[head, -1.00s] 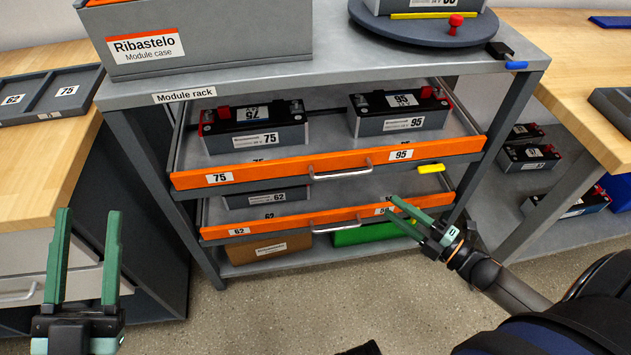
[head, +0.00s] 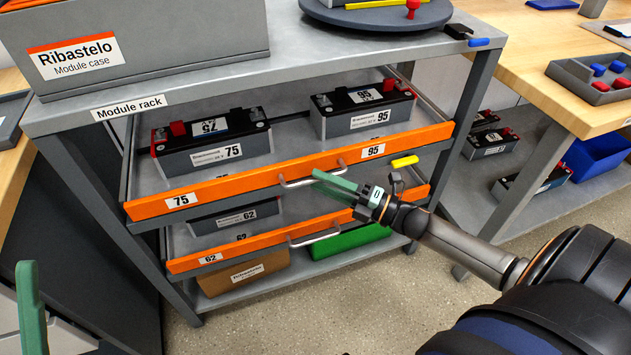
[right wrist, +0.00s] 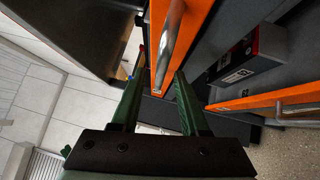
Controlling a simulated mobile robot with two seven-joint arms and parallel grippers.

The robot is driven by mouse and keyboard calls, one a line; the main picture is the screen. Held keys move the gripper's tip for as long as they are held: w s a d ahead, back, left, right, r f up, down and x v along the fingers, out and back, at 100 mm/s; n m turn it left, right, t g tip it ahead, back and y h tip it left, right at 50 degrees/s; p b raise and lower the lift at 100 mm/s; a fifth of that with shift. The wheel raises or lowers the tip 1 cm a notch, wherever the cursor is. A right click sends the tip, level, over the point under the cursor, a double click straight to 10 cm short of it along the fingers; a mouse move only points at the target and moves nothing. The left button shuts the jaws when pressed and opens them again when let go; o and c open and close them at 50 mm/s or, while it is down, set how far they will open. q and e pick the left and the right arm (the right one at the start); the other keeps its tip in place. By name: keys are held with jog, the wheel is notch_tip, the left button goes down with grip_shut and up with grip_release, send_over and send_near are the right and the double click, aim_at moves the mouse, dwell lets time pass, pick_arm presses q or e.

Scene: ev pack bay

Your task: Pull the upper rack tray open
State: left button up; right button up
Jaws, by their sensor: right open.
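The upper rack tray (head: 222,188) has an orange front marked 75 and 95 and a silver bar handle (head: 312,174). It carries module 75 (head: 212,145) and module 95 (head: 362,110). Of my left gripper, one green finger (head: 30,310) shows at the lower left edge; the rest is cut off.
The lower tray (head: 225,253), with its own handle (head: 314,234), sits close below. A grey module case (head: 170,45) stands on the rack top. Floor is clear in front.

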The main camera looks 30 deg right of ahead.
jog(key=shift+x, duration=1)
grip_shut()
dwell(0.8)
